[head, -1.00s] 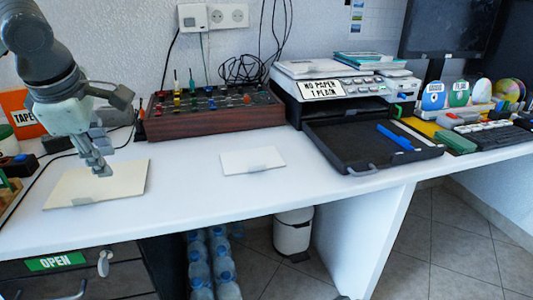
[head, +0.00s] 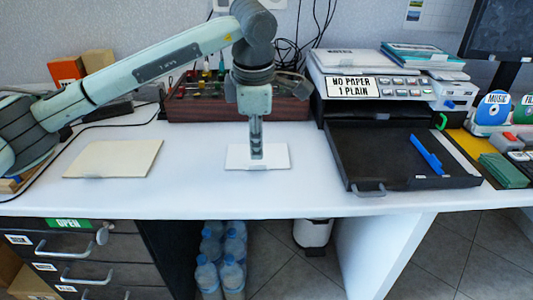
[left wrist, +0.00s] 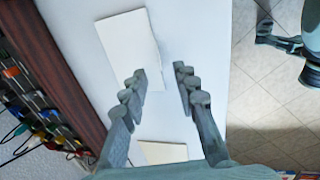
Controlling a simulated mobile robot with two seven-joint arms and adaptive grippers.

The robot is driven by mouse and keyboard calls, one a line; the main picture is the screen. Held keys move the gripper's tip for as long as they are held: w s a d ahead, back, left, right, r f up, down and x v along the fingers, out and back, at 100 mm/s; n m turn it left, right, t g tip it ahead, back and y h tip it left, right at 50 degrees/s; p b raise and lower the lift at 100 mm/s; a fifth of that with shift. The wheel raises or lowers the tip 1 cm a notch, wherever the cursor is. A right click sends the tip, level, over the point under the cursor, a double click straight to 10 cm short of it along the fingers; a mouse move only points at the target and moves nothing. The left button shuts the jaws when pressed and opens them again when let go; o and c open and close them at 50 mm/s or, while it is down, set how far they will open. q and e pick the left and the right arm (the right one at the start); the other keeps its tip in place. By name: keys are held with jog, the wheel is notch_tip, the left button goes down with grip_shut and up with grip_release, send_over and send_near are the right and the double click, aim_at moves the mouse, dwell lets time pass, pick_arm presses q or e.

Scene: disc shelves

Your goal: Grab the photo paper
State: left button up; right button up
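A small white stack or sheet of paper (head: 236,163) lies flat on the white desk in the middle of the head view. It also shows at the top of the left wrist view (left wrist: 125,45). A larger cream sheet (head: 110,160) lies to its left; no label shows which is photo paper. My left gripper (head: 257,155) points down over the small white one.
A printer with a sign "NO PAPER 1 PLAIN" (head: 348,88) stands to the right, its black tray (head: 375,165) holding a blue object (head: 428,154). A wooden tool rack (head: 200,108) stands behind my gripper. Drawers (head: 75,262) and bottles (head: 232,275) are below the desk.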

aim_at(257, 174)
pick_arm(q)
jog(key=p+x, duration=0.1)
jog(key=x, duration=0.6)
jog(key=shift+w+a, duration=0.1)
grip_shut()
pick_arm(e)
jog(key=shift+a+f, duration=0.1)
jog(key=shift+f, duration=1)
